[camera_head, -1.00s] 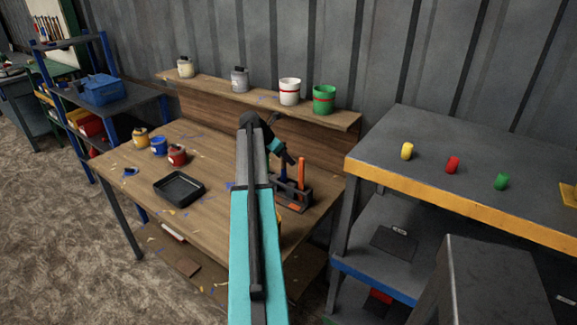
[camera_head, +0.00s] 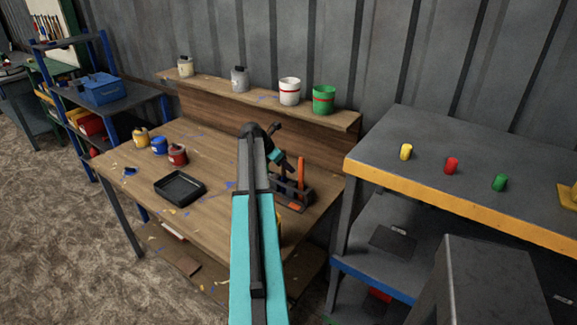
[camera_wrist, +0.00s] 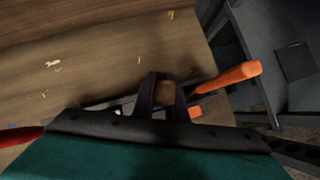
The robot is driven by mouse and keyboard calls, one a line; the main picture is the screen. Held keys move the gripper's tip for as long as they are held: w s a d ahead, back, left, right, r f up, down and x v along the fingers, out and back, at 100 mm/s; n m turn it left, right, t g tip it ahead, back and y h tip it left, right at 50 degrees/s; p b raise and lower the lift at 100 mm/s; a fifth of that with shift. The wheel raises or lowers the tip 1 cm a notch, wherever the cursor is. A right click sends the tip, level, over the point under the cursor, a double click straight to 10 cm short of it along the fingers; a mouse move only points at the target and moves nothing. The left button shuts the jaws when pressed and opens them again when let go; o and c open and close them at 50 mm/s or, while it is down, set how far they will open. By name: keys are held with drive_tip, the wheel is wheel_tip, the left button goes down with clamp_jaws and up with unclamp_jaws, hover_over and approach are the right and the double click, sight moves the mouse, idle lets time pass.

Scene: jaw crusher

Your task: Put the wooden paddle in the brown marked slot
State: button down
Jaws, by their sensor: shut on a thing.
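My gripper (camera_wrist: 165,95) is shut on the wooden paddle (camera_wrist: 165,88), whose small brown end shows between the dark fingers in the wrist view. The rest of the paddle is hidden by the fingers and gripper body. In the head view, the dark tool rack (camera_head: 297,203) stands at the right end of the wooden bench, and my gripper is over or just beside its left part, largely hidden by my arm. A tool with an orange handle (camera_head: 301,172) stands upright in the rack; it also shows in the wrist view (camera_wrist: 238,75). I cannot make out the brown mark.
A black tray (camera_head: 179,187) and several small paint pots (camera_head: 159,146) stand on the bench's left. Cans line the back shelf (camera_head: 210,85). A grey table (camera_head: 450,140) with yellow, red and green pieces stands on the right. The bench's front middle is mostly clear.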

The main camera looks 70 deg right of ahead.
drive_tip(key=shift+f, duration=0.15)
drive_tip(key=c, duration=1.8)
unclamp_jaws()
drive_tip(key=shift+r, duration=0.2)
drive_tip(key=b+v, duration=0.2)
drive_tip(key=v, duration=1)
